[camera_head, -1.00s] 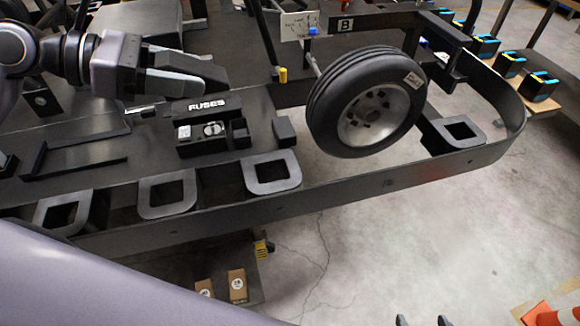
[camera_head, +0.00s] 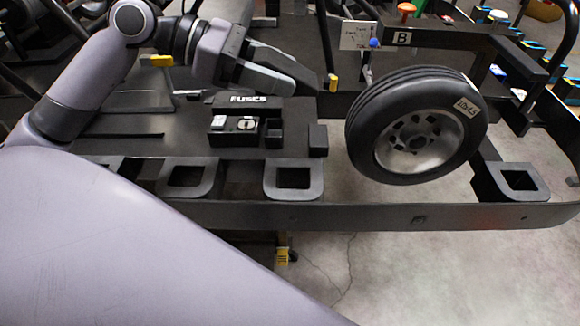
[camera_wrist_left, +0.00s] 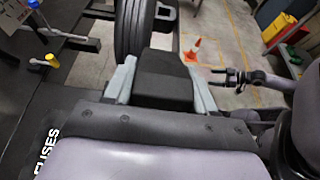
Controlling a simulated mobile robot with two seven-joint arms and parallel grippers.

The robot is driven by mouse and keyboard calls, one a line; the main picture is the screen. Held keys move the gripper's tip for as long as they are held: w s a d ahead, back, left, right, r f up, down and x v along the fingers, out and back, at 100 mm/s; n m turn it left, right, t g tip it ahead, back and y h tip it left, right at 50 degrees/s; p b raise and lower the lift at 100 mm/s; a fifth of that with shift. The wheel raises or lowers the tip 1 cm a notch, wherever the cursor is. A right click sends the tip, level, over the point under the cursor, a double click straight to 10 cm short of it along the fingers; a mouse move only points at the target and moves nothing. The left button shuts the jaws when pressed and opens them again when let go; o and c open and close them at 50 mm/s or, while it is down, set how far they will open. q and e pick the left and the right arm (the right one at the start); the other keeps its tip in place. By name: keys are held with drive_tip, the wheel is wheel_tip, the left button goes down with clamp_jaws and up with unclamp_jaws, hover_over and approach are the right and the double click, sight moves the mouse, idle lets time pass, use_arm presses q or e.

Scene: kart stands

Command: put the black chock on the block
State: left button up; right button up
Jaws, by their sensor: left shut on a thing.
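My left gripper (camera_head: 312,84) is shut on a black chock. The chock (camera_wrist_left: 165,78) shows as a dark, flat-faced piece between the pale fingers in the left wrist view. In the head view the fingers mostly hide it. The gripper hangs above the bench, just right of the FUSES box and left of the tyre. A small black block (camera_head: 318,141) stands on the bench edge right of the FUSES box, below the gripper in the picture. My right gripper (camera_wrist_left: 226,78) shows small in the left wrist view, its fingers apart and empty; it is outside the head view.
The FUSES box (camera_head: 232,132) sits beside the small block. A tyre on a wheel (camera_head: 415,125) stands close on the right. Square-holed brackets (camera_head: 293,178) line the front rail (camera_head: 380,215). A yellow-capped post (camera_head: 333,83) is close to the gripper.

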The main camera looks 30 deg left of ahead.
sight(279, 169)
use_arm(q)
wheel_tip(279, 169, down, 18)
drive_tip(key=b, duration=0.3)
drive_tip(key=shift+r+b, duration=0.1)
drive_tip(key=shift+b, duration=0.25)
drive_tip(key=o, duration=1.1)
drive_tip(key=p+v, duration=0.1)
drive_tip(key=v, duration=1.1)
